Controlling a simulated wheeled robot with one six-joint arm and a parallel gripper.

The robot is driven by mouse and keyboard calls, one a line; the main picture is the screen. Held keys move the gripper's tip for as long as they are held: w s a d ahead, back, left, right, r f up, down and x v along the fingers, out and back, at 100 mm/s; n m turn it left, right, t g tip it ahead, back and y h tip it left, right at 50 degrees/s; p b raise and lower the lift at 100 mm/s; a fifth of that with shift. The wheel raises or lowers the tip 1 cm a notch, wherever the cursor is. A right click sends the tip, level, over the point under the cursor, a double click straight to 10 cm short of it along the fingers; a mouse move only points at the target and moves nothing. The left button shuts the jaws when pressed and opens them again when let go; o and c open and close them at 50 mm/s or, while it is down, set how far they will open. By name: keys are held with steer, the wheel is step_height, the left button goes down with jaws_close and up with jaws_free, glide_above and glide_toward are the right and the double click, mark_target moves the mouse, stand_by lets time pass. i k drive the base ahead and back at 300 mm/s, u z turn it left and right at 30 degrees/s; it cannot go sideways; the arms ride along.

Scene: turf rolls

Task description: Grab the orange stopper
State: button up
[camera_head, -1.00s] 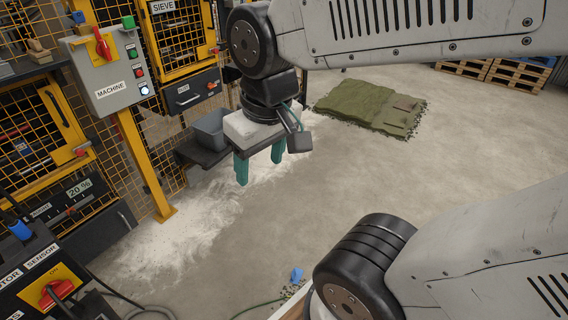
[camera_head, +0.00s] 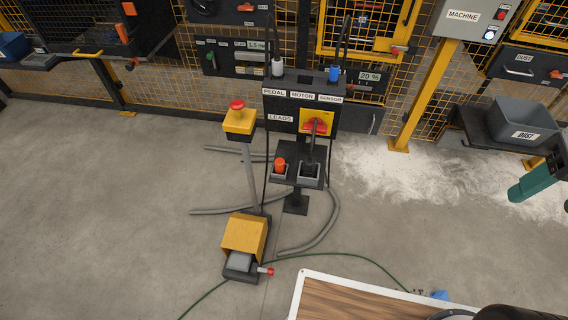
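The orange stopper (camera_head: 280,164) is a small orange-red piece standing upright in the left holder of a dark shelf (camera_head: 291,150) on the control stand, below the LEADS label. A dark piece (camera_head: 310,168) sits in the holder to its right. My gripper (camera_head: 552,193) is at the right edge of the picture, far to the right of the stopper. Its teal fingers stand apart with nothing seen between them; the second is mostly cut off.
A yellow box with a red button (camera_head: 237,119) and a yellow pedal (camera_head: 244,238) stand left of the shelf. A red switch handle (camera_head: 315,126) is just above it. Hoses and a green cable lie on the floor. A grey DUST bin (camera_head: 521,124) is near my gripper.

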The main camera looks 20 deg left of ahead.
mark_target(279, 162)
steer(key=u, duration=1.5)
steer(key=k, duration=0.65)
steer(key=u, duration=0.65)
steer(key=i, duration=0.6)
steer(key=z, duration=0.75)
steer(key=i, duration=0.55)
steer(key=z, duration=0.65)
